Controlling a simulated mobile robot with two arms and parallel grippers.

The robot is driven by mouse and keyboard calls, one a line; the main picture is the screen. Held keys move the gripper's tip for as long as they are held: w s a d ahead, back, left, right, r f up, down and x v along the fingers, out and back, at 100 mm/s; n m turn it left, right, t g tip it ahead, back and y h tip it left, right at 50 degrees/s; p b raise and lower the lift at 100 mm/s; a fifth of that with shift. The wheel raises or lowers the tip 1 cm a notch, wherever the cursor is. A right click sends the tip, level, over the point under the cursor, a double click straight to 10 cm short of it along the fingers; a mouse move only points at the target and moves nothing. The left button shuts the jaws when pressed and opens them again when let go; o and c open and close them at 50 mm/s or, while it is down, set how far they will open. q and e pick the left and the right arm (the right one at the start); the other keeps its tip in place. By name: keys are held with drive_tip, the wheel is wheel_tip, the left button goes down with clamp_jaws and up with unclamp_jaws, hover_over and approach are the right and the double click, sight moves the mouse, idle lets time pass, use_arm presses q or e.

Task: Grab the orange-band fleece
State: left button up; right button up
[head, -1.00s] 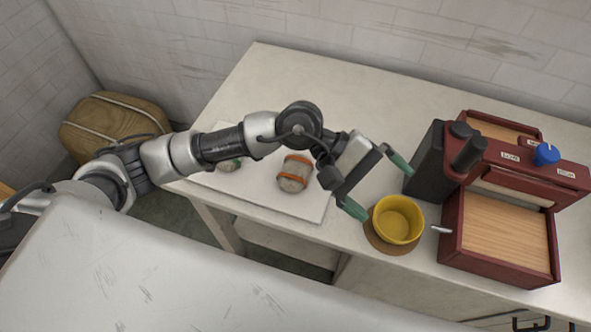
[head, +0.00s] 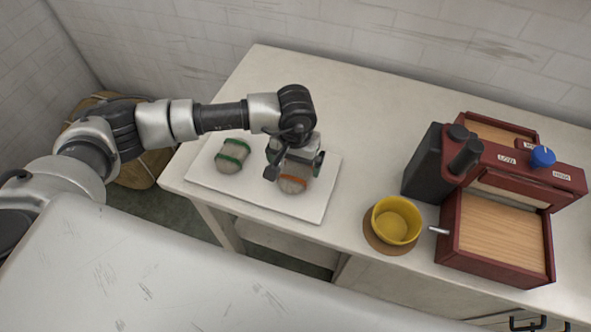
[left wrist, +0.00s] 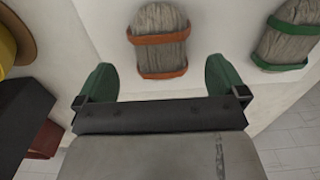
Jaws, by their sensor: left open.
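The orange-band fleece (head: 292,185) is a grey-brown roll with two orange bands, lying on a white board (head: 318,205). It shows fully in the left wrist view (left wrist: 160,45), just beyond my fingertips. In the head view my left gripper partly hides it. My left gripper (head: 294,172) points down above it, open and empty, its green fingers (left wrist: 160,75) apart to either side of the fleece's near end in the wrist view. A green-band fleece (head: 232,156) lies to the left on the same board. My right gripper is not in view.
A yellow bowl (head: 396,221) on a brown round mat stands right of the board. A dark red machine (head: 500,215) with a blue knob stands further right. The table (head: 345,95) is clear behind the board.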

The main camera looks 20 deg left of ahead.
sight(295, 170)
use_arm(q)
wheel_tip(295, 170, down, 4)
drive_tip(key=shift+w+f+p, duration=0.15)
drive_tip(key=shift+f+p, duration=0.05)
drive_tip(key=shift+p, duration=0.6)
drive_tip(key=shift+f, duration=0.25)
drive_tip(key=c, duration=1)
